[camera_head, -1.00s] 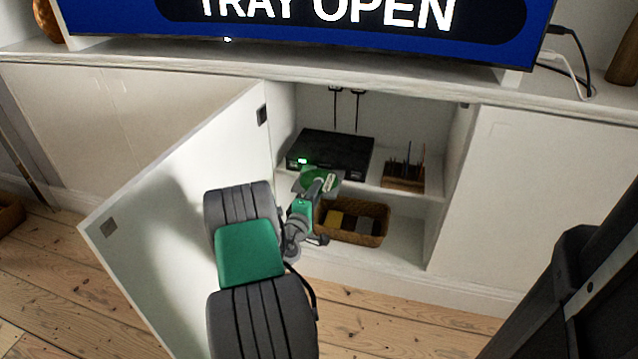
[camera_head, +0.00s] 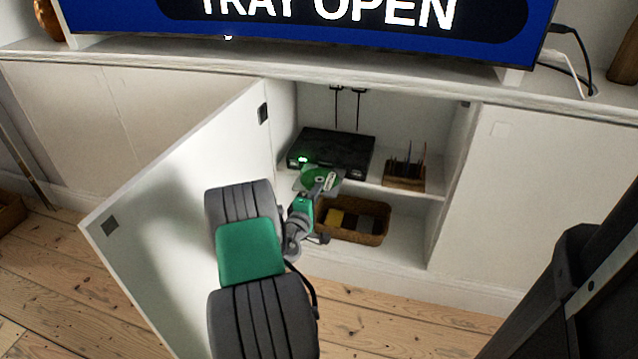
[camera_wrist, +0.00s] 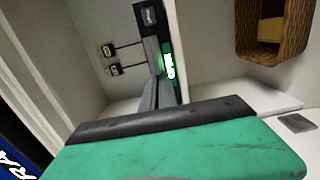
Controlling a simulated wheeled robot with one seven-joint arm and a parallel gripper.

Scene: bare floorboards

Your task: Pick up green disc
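The green disc (camera_head: 312,176) lies flat at the front of the black player (camera_head: 340,150), on or just over a grey tray (camera_head: 300,186) that sticks out of it. My gripper (camera_head: 328,181) is at the disc's right part and covers some of it. Whether its fingers touch or grip the disc is too small to tell. In the wrist view, the player (camera_wrist: 149,15) shows edge-on with a lit green display. The large green part in the foreground is mine and blocks the lower view; the disc cannot be made out there.
The player stands on the cabinet's upper shelf, beside a wooden holder (camera_head: 404,174) with thin upright items. A wicker basket (camera_head: 352,234) is below. The open white door (camera_head: 180,190) stands left of my arm. A screen (camera_head: 330,20) above reads "TRAY OPEN".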

